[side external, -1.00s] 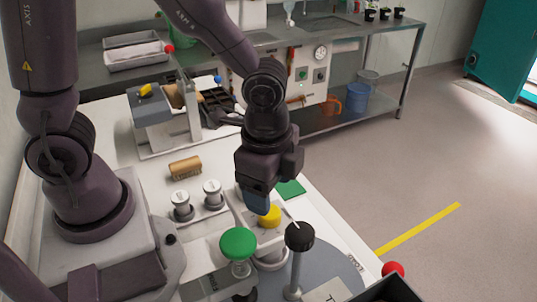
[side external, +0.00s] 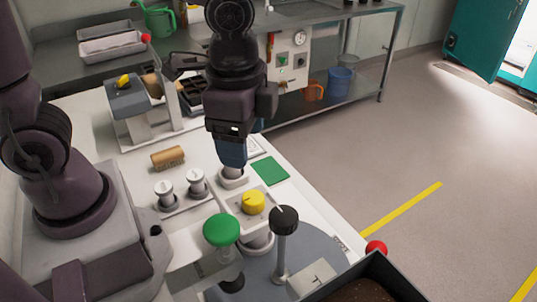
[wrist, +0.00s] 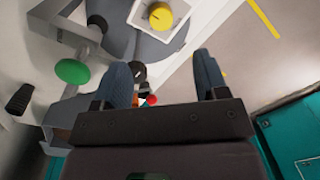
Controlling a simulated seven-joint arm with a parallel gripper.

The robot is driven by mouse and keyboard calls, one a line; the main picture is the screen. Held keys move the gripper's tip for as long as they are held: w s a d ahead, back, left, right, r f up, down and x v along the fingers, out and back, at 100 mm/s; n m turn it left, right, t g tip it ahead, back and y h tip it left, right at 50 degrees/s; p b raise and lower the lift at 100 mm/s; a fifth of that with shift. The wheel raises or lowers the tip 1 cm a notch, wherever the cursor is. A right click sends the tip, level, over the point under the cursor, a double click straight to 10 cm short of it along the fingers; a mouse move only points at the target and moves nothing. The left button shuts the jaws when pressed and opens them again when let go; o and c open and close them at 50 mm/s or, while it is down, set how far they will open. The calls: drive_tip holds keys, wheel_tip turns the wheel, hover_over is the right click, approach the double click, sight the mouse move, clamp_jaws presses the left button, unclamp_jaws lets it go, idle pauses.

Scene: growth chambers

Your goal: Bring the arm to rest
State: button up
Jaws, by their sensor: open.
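My gripper (side external: 232,160) hangs pointing down over the white bench, behind the yellow knob (side external: 253,202) in the side view. Its two blue fingers stand apart in the wrist view (wrist: 161,64), with nothing held between them. A small white round fitting (side external: 232,178) shows just below the fingertips in the side view; I cannot tell the gap. The yellow knob also shows in the wrist view (wrist: 160,16), beyond the fingers and apart from them. The fingers partly overlap each other in the side view.
A green knob (side external: 221,230), a black knob on a post (side external: 284,220) and a red ball (side external: 376,247) stand nearer the camera. A dark soil tray (side external: 340,277) is at front right.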

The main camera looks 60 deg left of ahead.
drive_tip(key=s+a+r+n+t, duration=0.5)
drive_tip(key=a+r+n, duration=0.3)
drive_tip(key=a, duration=0.3)
drive_tip(key=shift+s+r+n, duration=0.3)
drive_tip(key=shift+s+n, duration=0.05)
drive_tip(key=shift+n, duration=0.35)
drive_tip(key=shift+f, duration=0.1)
idle(0.9)
